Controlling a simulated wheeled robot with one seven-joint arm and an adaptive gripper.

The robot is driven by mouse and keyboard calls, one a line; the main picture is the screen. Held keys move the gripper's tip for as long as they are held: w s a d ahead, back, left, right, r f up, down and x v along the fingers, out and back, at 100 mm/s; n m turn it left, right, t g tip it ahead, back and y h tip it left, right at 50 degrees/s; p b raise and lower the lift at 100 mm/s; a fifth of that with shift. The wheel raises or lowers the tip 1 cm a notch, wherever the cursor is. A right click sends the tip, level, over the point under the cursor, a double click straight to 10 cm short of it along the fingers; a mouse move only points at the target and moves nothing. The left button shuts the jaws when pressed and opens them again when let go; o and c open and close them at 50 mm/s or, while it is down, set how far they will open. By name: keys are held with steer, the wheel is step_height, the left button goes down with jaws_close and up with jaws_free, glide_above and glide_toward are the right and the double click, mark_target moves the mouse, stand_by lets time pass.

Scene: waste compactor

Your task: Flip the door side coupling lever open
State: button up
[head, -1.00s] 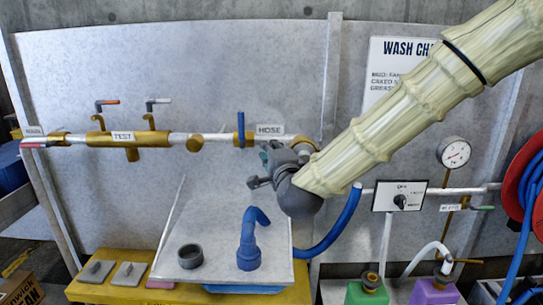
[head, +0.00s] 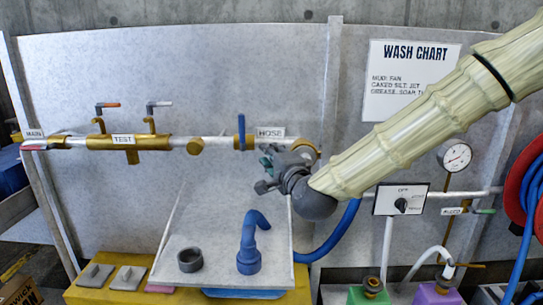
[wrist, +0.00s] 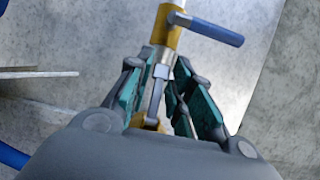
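A grey metal lever (wrist: 155,98) lies between my fingers in the wrist view. It runs along the brass coupling (wrist: 150,122), which is mostly hidden behind the gripper body. In the head view the brass coupling (head: 306,147) sits at the right end of the pipe, beside the HOSE label; the lever cannot be made out there. My gripper (head: 268,168) is just below and left of this coupling. In the wrist view my gripper (wrist: 166,60) is open, with its teal-padded fingers on either side of the lever. Whether a pad touches it I cannot tell.
A blue-handled valve (wrist: 210,28) stands just beyond the fingertips; it also shows left of HOSE in the head view (head: 241,131). Below are a sloped grey board (head: 215,240), a blue elbow (head: 252,240) and a grey ring (head: 190,259). A blue hose (head: 335,235) hangs right.

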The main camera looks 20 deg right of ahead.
steer(key=shift+o, duration=1)
steer(key=shift+s, duration=0.1)
steer(key=s, duration=0.7)
steer(key=shift+s+d, duration=0.15)
steer(key=shift+d, duration=0.3)
